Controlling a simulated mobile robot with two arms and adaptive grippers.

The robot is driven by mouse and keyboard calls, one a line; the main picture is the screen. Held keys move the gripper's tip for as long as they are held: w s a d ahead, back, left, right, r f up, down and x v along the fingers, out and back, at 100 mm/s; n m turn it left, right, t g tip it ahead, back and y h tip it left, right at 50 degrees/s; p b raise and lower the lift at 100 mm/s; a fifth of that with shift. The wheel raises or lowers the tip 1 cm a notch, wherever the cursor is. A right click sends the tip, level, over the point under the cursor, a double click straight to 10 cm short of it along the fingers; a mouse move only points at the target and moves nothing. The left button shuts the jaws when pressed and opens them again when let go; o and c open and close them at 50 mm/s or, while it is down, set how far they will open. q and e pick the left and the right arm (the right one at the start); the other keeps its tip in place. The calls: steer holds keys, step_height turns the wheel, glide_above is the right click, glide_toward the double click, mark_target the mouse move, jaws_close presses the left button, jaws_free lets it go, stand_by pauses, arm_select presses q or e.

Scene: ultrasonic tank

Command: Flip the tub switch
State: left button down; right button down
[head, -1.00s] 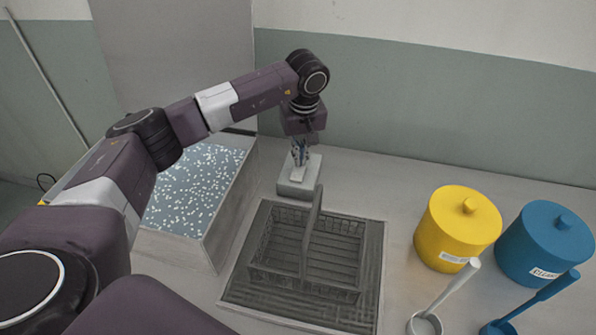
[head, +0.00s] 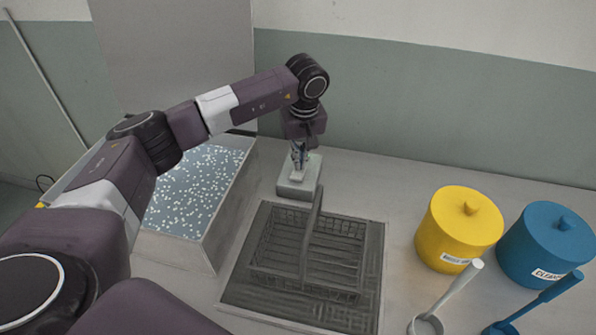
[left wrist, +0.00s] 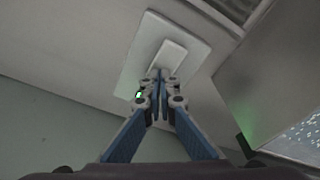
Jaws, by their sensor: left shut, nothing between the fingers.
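The tub switch is a pale box (head: 298,188) with a lighter rocker on top, standing on the counter just right of the water-filled tub (head: 222,218). My left gripper (head: 298,160) points down over the box, shut and empty, its fingertips at the rocker. In the left wrist view the shut fingertips (left wrist: 160,76) overlap the near end of the white rocker (left wrist: 168,60) on its plate (left wrist: 192,42). A small green light (left wrist: 138,95) shows beside the fingers. I cannot tell whether the tips press on the rocker. My right gripper is not in view.
A grey wire basket (head: 262,262) with an upright handle stands on a dark ribbed mat in front of the switch. A yellow lidded pot (head: 450,228) and a blue one (head: 535,250) stand at the right, with two ladle-like tools in front. The counter behind them is clear.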

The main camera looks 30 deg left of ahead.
arm_select(q)
steer(key=shift+r+p, duration=2)
steer(key=shift+r, duration=1.5)
steer(key=shift+f, duration=0.1)
